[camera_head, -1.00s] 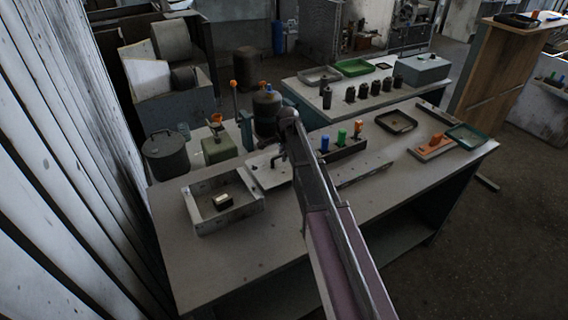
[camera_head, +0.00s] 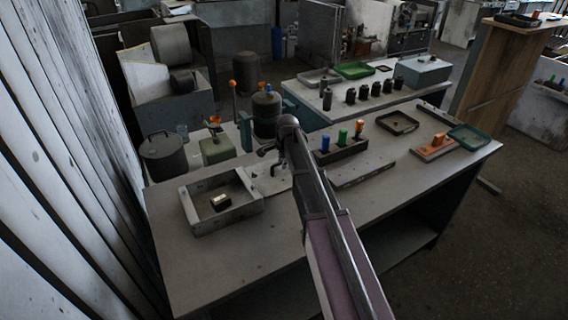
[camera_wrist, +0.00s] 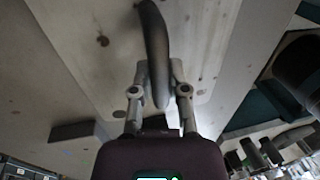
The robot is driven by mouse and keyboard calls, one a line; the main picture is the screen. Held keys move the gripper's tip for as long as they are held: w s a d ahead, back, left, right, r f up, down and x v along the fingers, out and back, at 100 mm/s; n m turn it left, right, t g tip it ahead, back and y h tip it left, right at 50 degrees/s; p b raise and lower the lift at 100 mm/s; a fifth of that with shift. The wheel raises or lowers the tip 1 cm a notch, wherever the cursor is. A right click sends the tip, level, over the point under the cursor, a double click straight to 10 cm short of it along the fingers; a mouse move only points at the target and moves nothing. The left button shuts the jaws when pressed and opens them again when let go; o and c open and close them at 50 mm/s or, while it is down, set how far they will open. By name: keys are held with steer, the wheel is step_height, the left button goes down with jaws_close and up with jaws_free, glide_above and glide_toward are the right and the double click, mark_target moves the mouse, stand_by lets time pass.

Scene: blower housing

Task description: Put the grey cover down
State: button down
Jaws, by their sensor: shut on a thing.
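In the wrist view my gripper (camera_wrist: 159,92) is shut on a dark grey, curved, narrow piece (camera_wrist: 155,45), which I take to be the grey cover seen nearly edge-on. It stands out between the two fingertips, over a pale surface with dark round spots. In the head view my gripper (camera_head: 269,160) is over the pale plate on the near bench, right of the open grey tray (camera_head: 187,209). The cover is too small and too hidden there to make out. I cannot tell whether it touches the plate.
The tray holds a small dark block (camera_head: 220,202). A rack with blue, green and orange pegs (camera_head: 341,150) stands just right of the arm. The bench front (camera_head: 215,265) is bare.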

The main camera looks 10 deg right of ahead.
mark_target(285, 175)
steer(key=c, duration=0.6)
jaws_free()
steer(key=shift+c, duration=0.2)
step_height(285, 175, up, 12)
steer(key=s+p, duration=0.2)
steer(key=p, duration=1)
steer(key=shift+d, duration=0.35)
steer(key=shift+s, duration=0.1)
steer(key=s+n+g, duration=0.2)
steer(key=s+n, duration=1.2)
steer(key=s, duration=1.3)
steer(key=shift+s+a+f+h, duration=0.2)
steer(key=shift+a+h, duration=0.1)
